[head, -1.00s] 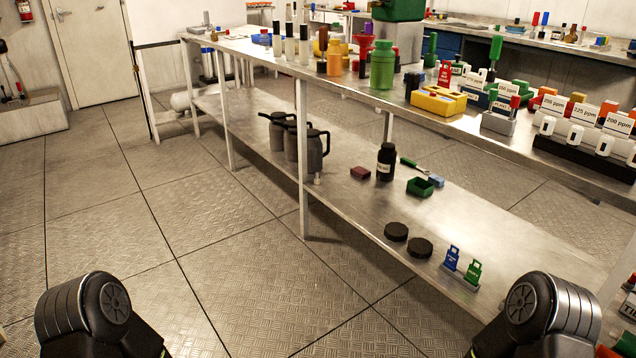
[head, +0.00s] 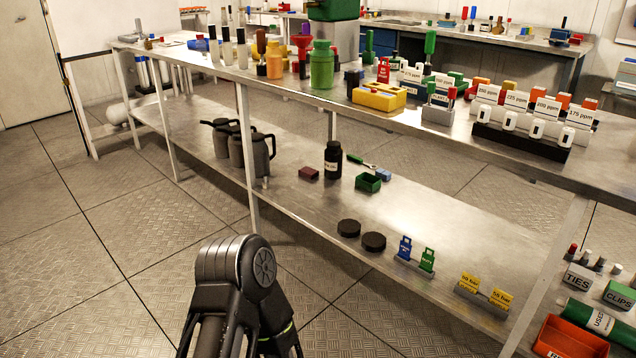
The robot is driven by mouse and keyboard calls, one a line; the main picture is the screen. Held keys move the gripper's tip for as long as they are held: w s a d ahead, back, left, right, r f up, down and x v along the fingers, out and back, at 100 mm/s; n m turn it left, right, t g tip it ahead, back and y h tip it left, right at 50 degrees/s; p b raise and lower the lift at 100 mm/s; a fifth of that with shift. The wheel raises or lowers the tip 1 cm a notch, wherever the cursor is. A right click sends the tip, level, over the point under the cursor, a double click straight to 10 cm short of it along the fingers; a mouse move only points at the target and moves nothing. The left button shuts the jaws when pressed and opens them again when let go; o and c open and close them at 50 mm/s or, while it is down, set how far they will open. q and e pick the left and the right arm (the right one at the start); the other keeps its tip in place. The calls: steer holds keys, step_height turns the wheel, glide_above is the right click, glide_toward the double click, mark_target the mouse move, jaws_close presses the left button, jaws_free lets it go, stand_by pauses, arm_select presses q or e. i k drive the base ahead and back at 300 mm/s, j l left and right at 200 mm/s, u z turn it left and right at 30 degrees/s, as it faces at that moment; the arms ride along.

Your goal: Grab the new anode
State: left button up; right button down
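I cannot pick out a new anode for certain among the many small objects. At the lower right, a green cylinder with a white label starting "USED" (head: 592,317) lies beside a red-orange bin (head: 568,342), cut by the bottom edge. Grey bins labelled TIES (head: 578,281) and CLIPS (head: 620,295) stand behind them, with small cylindrical pieces around. One of my arms shows at the bottom centre, apparently the left, bent at a dark joint. Neither gripper shows in the head view.
A long metal bench (head: 420,118) runs across, crowded with bottles, a yellow block (head: 379,96) and ppm-labelled holders. Its lower shelf (head: 300,207) holds grey jugs (head: 250,152), a black bottle (head: 333,160), black discs (head: 373,242) and tags. Open floor (head: 130,235) lies left.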

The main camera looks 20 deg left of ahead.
mark_target(265, 184)
steer(key=i+u, duration=0.45)
steer(key=i+j+u, duration=0.2)
steer(key=u, duration=0.25)
steer(key=i+u, duration=0.4)
steer(key=i+j+u, duration=0.1)
steer(key=u, duration=0.35)
steer(key=i+l+u, duration=0.15)
steer(key=i+u, duration=0.3)
steer(key=i+j+u, duration=0.15)
steer(key=i+u, duration=0.2)
steer(key=i, duration=0.3)
steer(key=i+u, duration=0.35)
steer(key=i, duration=0.3)
steer(key=i+l+u, duration=0.4)
steer(key=i, duration=0.25)
steer(key=i+j, duration=0.1)
steer(key=i, duration=0.15)
steer(key=z, duration=4.55)
